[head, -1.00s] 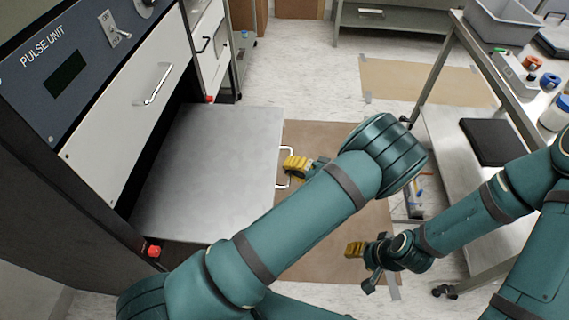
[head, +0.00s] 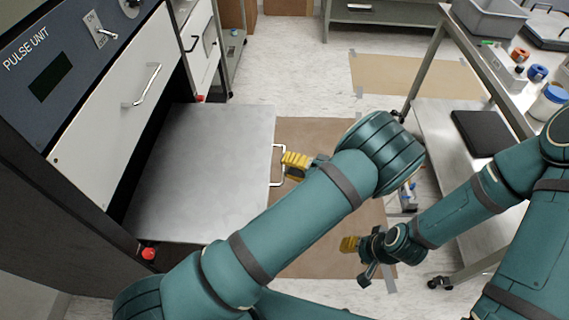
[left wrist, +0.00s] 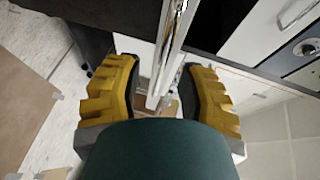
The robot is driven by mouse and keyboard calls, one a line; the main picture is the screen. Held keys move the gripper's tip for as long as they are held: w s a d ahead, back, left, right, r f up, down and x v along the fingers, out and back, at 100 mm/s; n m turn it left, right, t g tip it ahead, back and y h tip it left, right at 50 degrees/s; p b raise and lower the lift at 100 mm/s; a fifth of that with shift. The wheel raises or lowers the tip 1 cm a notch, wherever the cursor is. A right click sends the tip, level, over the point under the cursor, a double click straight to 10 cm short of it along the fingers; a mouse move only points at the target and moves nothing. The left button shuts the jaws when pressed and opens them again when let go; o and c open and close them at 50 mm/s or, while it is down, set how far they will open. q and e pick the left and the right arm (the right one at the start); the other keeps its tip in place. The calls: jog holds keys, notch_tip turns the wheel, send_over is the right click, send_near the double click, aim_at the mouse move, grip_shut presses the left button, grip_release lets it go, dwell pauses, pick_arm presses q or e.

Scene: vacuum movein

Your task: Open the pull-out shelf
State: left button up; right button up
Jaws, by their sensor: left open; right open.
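The pull-out shelf (head: 205,165) is a flat grey metal plate standing well out from the dark cabinet, under its white drawer front. Its wire handle (head: 277,147) is on the right edge. My left gripper (head: 294,163), with yellow fingertips, is open right at the handle's outer side, partly over it. In the left wrist view, the open fingers (left wrist: 158,95) stand either side of the shelf's bright metal edge (left wrist: 176,35); contact cannot be told. My right gripper (head: 357,255) is open and empty at the lower right, apart from the shelf.
A metal cart (head: 440,130) with a grey bin (head: 490,17) and a black flat case (head: 482,133) stands to the right, close to my right arm. Brown floor sheeting (head: 310,130) lies beside the shelf. A red knob (head: 148,254) is near the shelf's front corner.

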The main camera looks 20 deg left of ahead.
pick_arm(q)
jog(key=v, duration=1)
jog(key=shift+d+r, duration=0.1)
jog(key=shift+d, duration=0.15)
